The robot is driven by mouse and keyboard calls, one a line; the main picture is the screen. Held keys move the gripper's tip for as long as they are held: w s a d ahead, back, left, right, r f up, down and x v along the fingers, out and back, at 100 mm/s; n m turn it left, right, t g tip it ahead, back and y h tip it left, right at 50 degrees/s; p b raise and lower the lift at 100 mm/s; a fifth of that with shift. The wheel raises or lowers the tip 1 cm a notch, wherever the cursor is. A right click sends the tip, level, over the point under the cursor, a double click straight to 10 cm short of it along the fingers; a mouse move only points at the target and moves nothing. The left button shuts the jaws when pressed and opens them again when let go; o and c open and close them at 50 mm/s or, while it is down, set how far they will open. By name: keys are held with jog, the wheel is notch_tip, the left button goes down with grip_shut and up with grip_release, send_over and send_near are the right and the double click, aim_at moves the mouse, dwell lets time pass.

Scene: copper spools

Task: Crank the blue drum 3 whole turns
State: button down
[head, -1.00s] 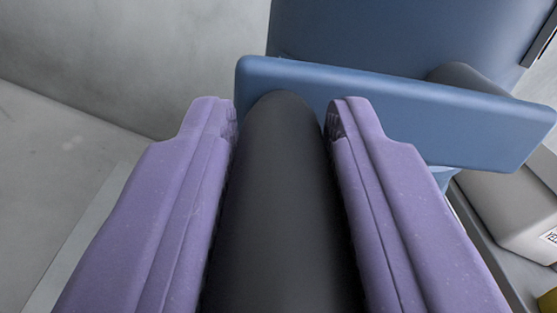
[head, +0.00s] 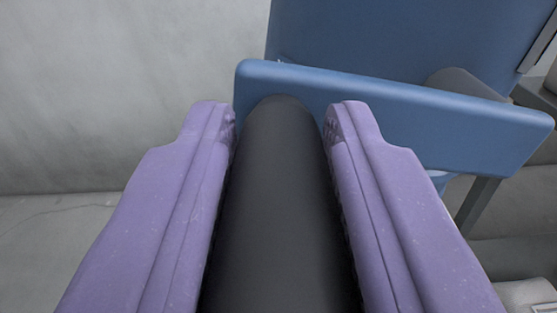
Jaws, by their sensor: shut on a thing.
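My gripper (head: 281,125) has two purple fingers, shut on a dark grey crank handle (head: 280,220) that runs between them toward the camera. The handle's far end meets a blue crank arm (head: 400,118), a flat bar that slopes slightly down to the right. Behind the bar stands the blue drum (head: 390,40), of which only part shows at the top. A grey shaft (head: 468,82) joins the bar near its right end. The drum's full outline is out of view.
A pale grey wall (head: 110,90) fills the left, above a grey floor (head: 60,235). A dark support leg (head: 478,205) stands below the bar at the right. A whitish object (head: 528,295) is cut off at the lower right corner.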

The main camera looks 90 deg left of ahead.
jog(key=shift+r, duration=0.1)
jog(key=c, duration=0.8)
grip_release()
jog(key=shift+c, duration=0.2)
jog(key=shift+d, duration=0.15)
jog(key=d, duration=0.7)
jog(key=shift+s+d, duration=0.3)
